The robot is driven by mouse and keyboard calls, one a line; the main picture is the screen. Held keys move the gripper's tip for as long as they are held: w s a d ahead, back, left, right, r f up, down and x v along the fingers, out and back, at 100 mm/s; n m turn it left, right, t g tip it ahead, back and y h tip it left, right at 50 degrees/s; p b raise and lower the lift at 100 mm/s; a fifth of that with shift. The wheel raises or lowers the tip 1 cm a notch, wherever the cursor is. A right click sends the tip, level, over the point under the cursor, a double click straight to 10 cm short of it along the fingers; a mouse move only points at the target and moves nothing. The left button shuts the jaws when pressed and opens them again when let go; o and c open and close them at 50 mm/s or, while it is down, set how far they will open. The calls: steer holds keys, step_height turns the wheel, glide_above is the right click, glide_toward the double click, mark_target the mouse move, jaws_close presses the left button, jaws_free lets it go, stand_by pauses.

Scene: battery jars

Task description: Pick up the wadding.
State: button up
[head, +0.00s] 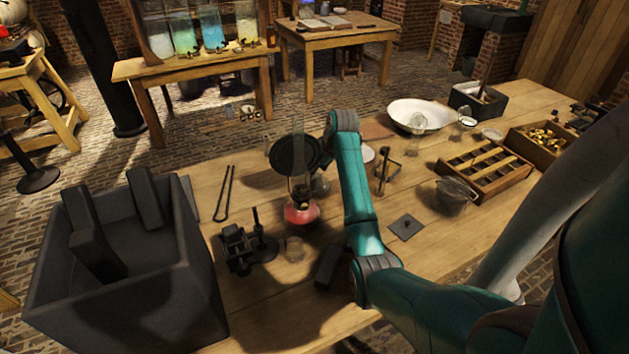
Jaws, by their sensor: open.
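I cannot pick out the wadding for certain. A small white thing (368,154) lies on the bench just right of my teal forearm, partly hidden by it; I cannot tell whether it is wadding or a dish. My arm reaches from the lower right over the middle of the bench, and its grey wrist end stands up near the bench's far side. My gripper's fingers do not show; they seem hidden behind the arm.
An oil lamp (301,212) with a glass chimney stands left of my arm, by a dark round disc (295,155). A dark box (150,300) is at left. A white basin (419,116) and a slotted wooden tray (484,170) are at right.

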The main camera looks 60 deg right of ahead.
steer(key=shift+x, duration=2.85)
steer(key=shift+a, duration=0.1)
steer(key=c, duration=0.5)
